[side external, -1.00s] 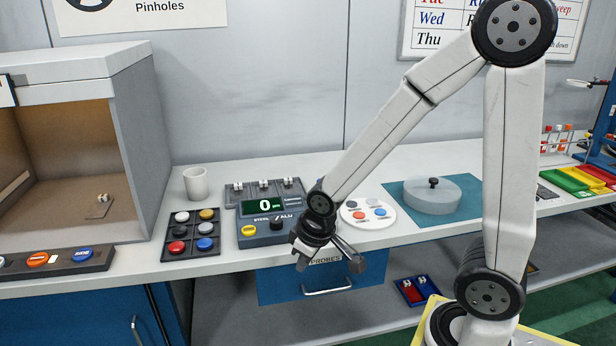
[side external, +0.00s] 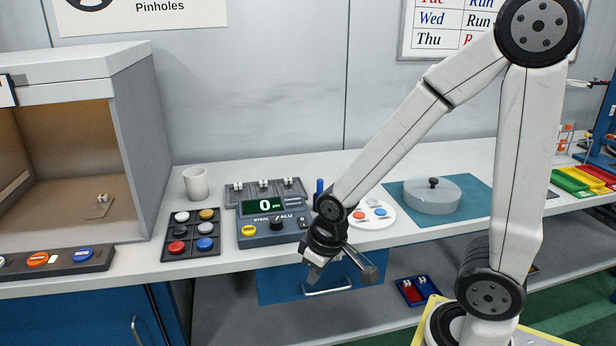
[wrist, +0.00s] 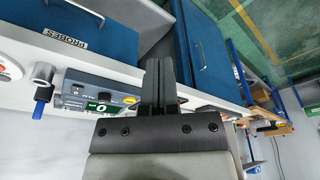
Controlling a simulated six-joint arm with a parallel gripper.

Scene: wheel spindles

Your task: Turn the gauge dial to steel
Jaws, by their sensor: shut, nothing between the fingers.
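The gauge (side external: 262,234) is a grey-blue box on the bench with a green digital display reading 0 and a yellow button. Its black dial (side external: 276,224) sits between the STEEL and ALU labels; its white pointer mark appears to lean toward ALU. My gripper (side external: 315,272) is shut and empty, to the right of the gauge and in front of the bench edge, apart from the dial. In the wrist view my gripper (wrist: 160,65) shows its fingers together, with the gauge (wrist: 90,88) to their left. The dial is too small there to read.
A blue PROBES drawer (side external: 280,285) with a handle is below the gauge. A button tray (side external: 193,233) and a white cup (side external: 196,183) stand left. A white plate of colored buttons (side external: 375,214) and a lidded round pot (side external: 432,195) lie right.

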